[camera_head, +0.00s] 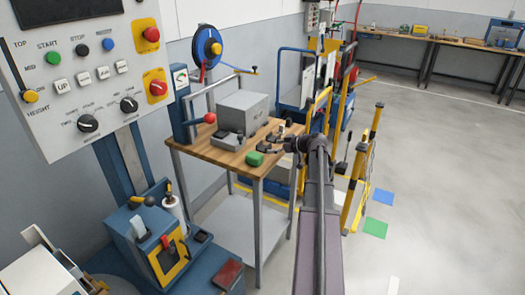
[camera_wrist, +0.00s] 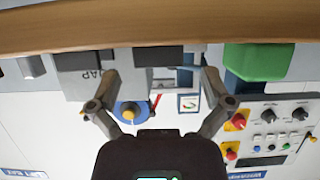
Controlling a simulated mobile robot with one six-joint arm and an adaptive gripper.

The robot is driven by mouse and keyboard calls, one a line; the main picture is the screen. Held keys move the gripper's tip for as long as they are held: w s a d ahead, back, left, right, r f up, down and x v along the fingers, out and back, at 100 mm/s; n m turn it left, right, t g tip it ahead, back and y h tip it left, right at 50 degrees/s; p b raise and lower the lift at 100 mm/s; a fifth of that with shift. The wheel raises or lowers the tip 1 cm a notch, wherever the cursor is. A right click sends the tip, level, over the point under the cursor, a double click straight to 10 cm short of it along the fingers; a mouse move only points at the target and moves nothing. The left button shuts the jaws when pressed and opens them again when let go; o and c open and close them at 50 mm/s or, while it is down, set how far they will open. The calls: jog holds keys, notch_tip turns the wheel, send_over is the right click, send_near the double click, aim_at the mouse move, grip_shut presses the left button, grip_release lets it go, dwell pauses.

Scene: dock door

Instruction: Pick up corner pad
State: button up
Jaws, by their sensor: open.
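My gripper (camera_head: 271,144) is open and empty at the right end of the wood-topped table (camera_head: 222,158) in the head view. Its two fingers point left over or near the tabletop. In the wrist view the fingers of my gripper (camera_wrist: 160,76) stand wide apart, with nothing held between them. A green block (camera_head: 254,158) lies at the table's front edge, just left of and nearer than the fingers; the green block also shows in the wrist view (camera_wrist: 258,62), outside the fingers at upper right. No piece is clearly recognisable as the corner pad; small dark items by the fingers are too small to tell.
A large grey box (camera_head: 242,113) stands at the back of the table, with a smaller grey device (camera_head: 227,141) before it. A red-knobbed lever (camera_head: 209,118) and a blue reel (camera_head: 207,46) are at left. Yellow posts (camera_head: 366,165) stand right of my arm. Open floor lies beyond.

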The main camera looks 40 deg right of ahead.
aim_at(269, 147)
jog(key=shift+b+x, duration=0.45)
jog(key=shift+x, duration=1.15)
jog(key=c, duration=0.9)
